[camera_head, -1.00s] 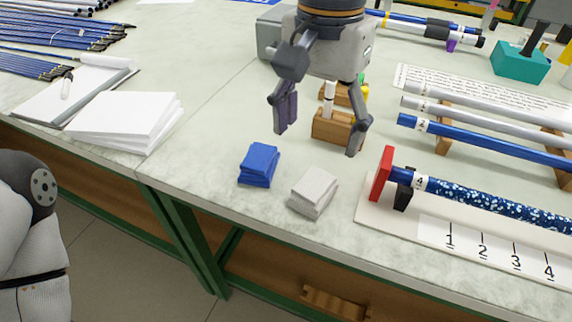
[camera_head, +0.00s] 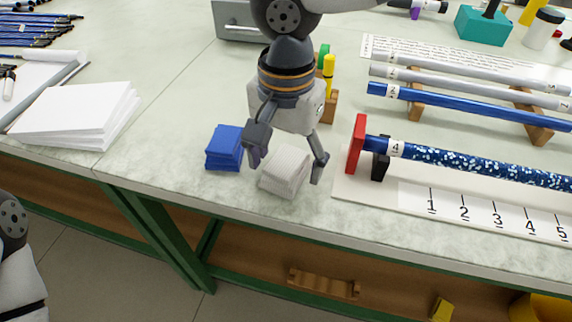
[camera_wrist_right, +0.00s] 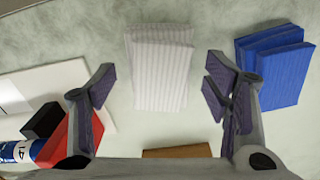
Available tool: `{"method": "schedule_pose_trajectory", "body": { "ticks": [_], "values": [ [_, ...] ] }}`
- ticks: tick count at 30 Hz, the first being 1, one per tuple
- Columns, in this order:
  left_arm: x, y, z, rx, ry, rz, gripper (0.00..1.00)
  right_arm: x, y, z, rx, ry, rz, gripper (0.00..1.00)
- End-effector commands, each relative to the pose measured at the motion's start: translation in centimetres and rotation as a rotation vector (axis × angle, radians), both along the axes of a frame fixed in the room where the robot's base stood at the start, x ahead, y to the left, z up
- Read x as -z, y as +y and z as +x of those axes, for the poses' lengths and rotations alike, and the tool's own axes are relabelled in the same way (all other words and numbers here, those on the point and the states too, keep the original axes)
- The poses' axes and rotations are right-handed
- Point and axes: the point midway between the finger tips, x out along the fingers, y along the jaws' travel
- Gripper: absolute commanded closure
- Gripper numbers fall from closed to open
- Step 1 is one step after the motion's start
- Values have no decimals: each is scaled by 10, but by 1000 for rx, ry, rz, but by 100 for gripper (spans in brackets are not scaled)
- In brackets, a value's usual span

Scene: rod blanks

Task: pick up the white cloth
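The white cloth (camera_head: 285,172) is a folded, ribbed stack on the table near its front edge. My right gripper (camera_head: 287,172) is open above it, its fingers on either side of the cloth in the head view. In the right wrist view the white cloth (camera_wrist_right: 160,68) lies between and beyond the two open fingertips (camera_wrist_right: 158,88), with nothing held. I cannot tell how far above the table the fingertips are. My left gripper is not in view; only part of my left arm shows at the lower left.
A folded blue cloth (camera_head: 224,148) lies close to the left of the white one. A fixture with a red end block (camera_head: 356,144) and a speckled blue rod (camera_head: 470,164) stands close to the right. A paper stack (camera_head: 75,112) lies at left. Table is bare in front.

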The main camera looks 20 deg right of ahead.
Motion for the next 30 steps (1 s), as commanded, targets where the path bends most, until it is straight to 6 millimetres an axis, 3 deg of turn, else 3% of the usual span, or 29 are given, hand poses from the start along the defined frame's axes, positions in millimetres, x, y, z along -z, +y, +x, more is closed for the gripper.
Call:
{"method": "schedule_pose_trajectory", "body": {
  "ticks": [1, 6, 17, 22, 28, 30],
  "values": [
    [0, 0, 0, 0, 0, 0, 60, 0, 0, 0, 0, 0, 0, 46],
    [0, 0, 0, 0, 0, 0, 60, 0, 0, 0, 0, 1, -1, 79],
    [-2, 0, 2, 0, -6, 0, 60, -9, 0, 0, -1, -3, -1, 80],
    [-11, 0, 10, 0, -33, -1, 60, -45, -3, -5, -1, -11, -3, 80],
    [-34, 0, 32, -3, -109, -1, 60, -107, -22, -49, 1, -25, -2, 80],
    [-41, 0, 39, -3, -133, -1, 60, -114, -32, -72, 0, -22, -2, 80]
  ]
}}
